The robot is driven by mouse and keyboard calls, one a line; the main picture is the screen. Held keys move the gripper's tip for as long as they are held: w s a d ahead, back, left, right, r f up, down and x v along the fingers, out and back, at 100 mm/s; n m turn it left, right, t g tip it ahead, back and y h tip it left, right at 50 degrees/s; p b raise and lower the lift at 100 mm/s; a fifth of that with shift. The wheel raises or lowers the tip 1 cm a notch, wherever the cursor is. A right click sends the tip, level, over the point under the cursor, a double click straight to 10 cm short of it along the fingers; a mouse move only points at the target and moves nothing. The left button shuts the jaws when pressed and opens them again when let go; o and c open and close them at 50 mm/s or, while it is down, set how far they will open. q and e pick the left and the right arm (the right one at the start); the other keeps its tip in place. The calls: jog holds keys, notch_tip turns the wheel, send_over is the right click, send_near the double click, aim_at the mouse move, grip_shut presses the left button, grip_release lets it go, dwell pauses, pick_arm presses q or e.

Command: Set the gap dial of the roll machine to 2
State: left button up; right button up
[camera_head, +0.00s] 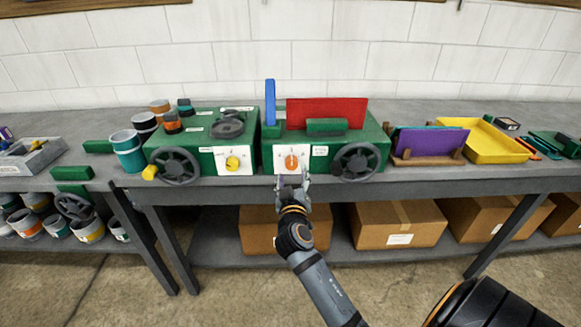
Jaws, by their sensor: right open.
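A green bench machine (328,135) stands mid-bench, with a red sheet (327,112) and a blue upright piece (270,97) at its top. Its front has a white plate with an orange dial (291,162); the marks around it are too small to read. A second green machine (205,133) beside it on the left has a yellow dial (232,164) on a white plate. Labels are unreadable, so I cannot tell by name which is the roll machine. My right gripper (291,181) is open just below and in front of the orange dial; contact cannot be told. My left gripper is out of view.
Handwheels (357,162) (175,166) stick out from both machine fronts. Teal cups (127,141) stand at the left. A rack with purple sheets (430,142) and a yellow tray (494,142) lie to the right. Cardboard boxes (397,224) sit on the lower shelf.

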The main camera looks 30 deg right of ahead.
aim_at(292, 167)
jog(key=shift+x, duration=2.35)
jog(key=c, duration=1.2)
